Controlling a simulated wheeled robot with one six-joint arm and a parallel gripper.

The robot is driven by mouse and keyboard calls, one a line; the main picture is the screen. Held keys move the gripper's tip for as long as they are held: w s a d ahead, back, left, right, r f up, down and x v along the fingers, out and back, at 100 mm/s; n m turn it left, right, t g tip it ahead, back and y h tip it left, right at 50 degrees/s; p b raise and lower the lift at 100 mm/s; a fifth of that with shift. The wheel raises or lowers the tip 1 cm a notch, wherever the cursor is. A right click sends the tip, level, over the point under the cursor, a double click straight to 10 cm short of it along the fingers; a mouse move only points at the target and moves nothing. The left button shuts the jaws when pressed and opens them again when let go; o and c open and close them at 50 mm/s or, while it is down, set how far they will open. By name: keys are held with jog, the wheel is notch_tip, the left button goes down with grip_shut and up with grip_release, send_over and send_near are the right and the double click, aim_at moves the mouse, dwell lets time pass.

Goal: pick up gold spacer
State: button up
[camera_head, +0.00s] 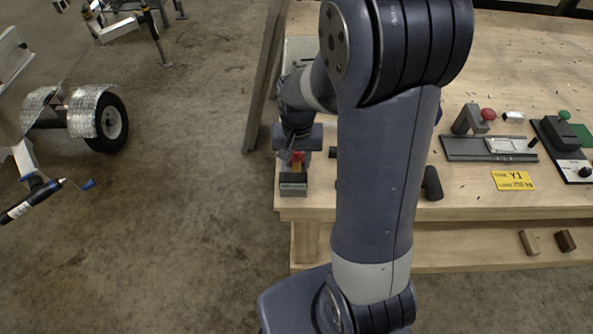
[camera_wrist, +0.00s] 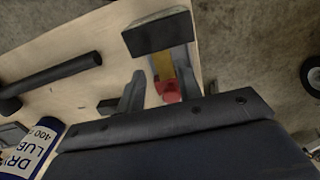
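I cannot make out a clear gold spacer. A yellow-gold strip (camera_wrist: 162,66) lies between a black block (camera_wrist: 158,33) and a red part (camera_wrist: 168,90) in the wrist view; I cannot tell whether it is the spacer. The black block shows in the head view (camera_head: 293,179) at the table's near left corner. My gripper (camera_wrist: 163,80) has its two fingers apart, one on each side of the red part and strip. In the head view my gripper (camera_head: 297,154) is over that corner and partly hidden by my own wrist.
A black cylinder (camera_wrist: 50,78) and a lubricant can (camera_wrist: 34,146) lie left in the wrist view.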

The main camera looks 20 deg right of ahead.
aim_at(296, 172)
jog(key=shift+w+a+f+p, duration=0.1)
jog(key=shift+f+p, duration=0.4)
jog(key=shift+f, duration=1.9)
jog(key=shift+c, duration=0.4)
grip_shut()
jog(key=shift+r, duration=0.1)
